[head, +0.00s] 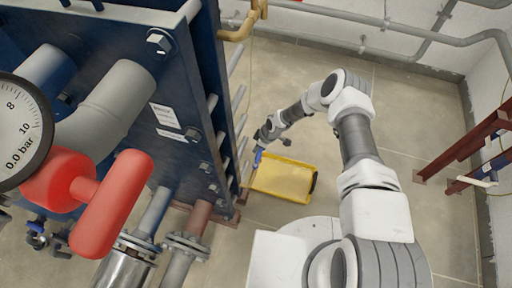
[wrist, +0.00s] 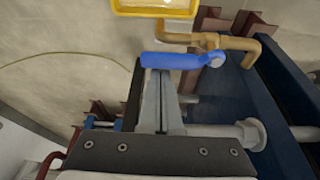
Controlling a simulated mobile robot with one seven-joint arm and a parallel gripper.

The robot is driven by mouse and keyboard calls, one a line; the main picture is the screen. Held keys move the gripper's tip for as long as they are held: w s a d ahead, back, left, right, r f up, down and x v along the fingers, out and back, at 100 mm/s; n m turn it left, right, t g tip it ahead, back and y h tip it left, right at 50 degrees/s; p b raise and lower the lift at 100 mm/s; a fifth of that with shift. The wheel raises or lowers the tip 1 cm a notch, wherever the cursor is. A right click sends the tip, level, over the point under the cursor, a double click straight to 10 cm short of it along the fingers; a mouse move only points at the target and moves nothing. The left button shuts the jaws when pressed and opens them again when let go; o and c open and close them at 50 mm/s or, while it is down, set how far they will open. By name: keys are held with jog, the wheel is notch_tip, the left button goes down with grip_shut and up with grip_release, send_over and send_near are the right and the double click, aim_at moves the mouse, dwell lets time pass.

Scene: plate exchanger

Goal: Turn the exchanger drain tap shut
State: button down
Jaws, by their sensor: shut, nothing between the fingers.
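The drain tap shows in the wrist view as a blue lever (wrist: 182,61) on a brass pipe (wrist: 235,44). The lever lies roughly crosswise in that picture, with its round pivot end at the right. My gripper (wrist: 161,76) is shut and empty, its fingertips at the lever's left half. I cannot tell whether they touch it. In the head view the blue lever (head: 258,157) is small, just below my gripper (head: 260,146), beside the exchanger's lower right edge. The tap's brass body is hidden there.
A yellow tray (head: 283,181) lies on the floor below the tap; its edge also shows in the wrist view (wrist: 170,11). The blue exchanger frame (head: 190,85) stands close left of my arm. A red-handled valve (head: 110,203) and a gauge (head: 18,130) are at the near left.

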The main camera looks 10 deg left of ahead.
jog(key=shift+d+m, duration=0.3)
jog(key=shift+m, duration=0.2)
jog(key=shift+d+t, duration=0.15)
jog(key=shift+t, duration=0.15)
jog(key=s+d+m+t+h+p, duration=0.1)
jog(key=s+d+m+h, duration=0.3)
jog(key=m, duration=1.1)
jog(key=shift+s+d+t, duration=0.8)
jog(key=shift+s+d, duration=0.2)
jog(key=shift+d, duration=0.2)
jog(key=shift+s, duration=0.15)
jog(key=p+v, duration=0.6)
jog(key=v, duration=1.1)
jog(key=shift+r, duration=0.15)
